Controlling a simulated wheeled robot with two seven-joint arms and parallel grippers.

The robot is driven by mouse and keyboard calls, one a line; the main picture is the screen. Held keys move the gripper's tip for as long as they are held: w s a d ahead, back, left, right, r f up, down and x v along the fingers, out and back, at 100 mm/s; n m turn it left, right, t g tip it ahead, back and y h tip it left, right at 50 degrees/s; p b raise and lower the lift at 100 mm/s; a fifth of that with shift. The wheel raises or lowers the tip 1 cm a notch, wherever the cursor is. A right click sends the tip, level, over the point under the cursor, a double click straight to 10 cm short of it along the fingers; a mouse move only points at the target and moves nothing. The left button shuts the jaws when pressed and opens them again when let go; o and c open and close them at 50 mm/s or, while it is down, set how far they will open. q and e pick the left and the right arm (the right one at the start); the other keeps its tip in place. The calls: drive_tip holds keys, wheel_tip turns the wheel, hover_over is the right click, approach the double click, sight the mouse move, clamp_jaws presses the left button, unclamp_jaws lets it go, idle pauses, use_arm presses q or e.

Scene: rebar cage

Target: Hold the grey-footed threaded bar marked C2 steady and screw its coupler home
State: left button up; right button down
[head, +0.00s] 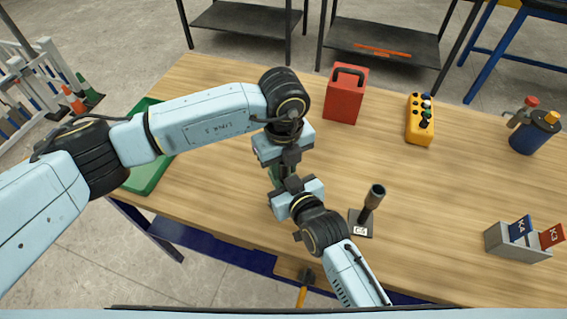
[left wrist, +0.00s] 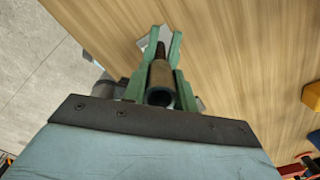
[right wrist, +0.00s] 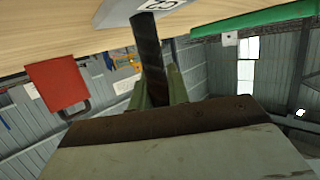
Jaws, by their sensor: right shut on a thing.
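The threaded bar (right wrist: 147,50) is dark and rises from a grey foot (right wrist: 115,12) with a white label, turned and partly cut off in the right wrist view. My right gripper (head: 291,184) is shut on the bar from the side; its green fingers (right wrist: 160,88) flank it. In the left wrist view a dark metal coupler (left wrist: 160,82) sits on the bar's end, the thread (left wrist: 161,50) showing beyond it. My left gripper (head: 281,176) points down from above, its green fingers standing open either side of the coupler. In the head view the grippers hide most of the bar and coupler.
A second footed post (head: 371,200) stands close right of my right gripper. A green tray (head: 150,174) lies left, a red box (head: 346,95) and yellow control box (head: 420,120) behind. A grey card holder (head: 517,247) and blue can (head: 533,133) stand right. The middle right is clear.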

use_arm(q)
clamp_jaws()
drive_tip(key=m, duration=0.6)
drive_tip(key=shift+m, duration=0.4)
drive_tip(key=o, duration=0.7)
unclamp_jaws()
drive_tip(key=shift+r, duration=2.25)
drive_tip(key=shift+c, duration=0.4)
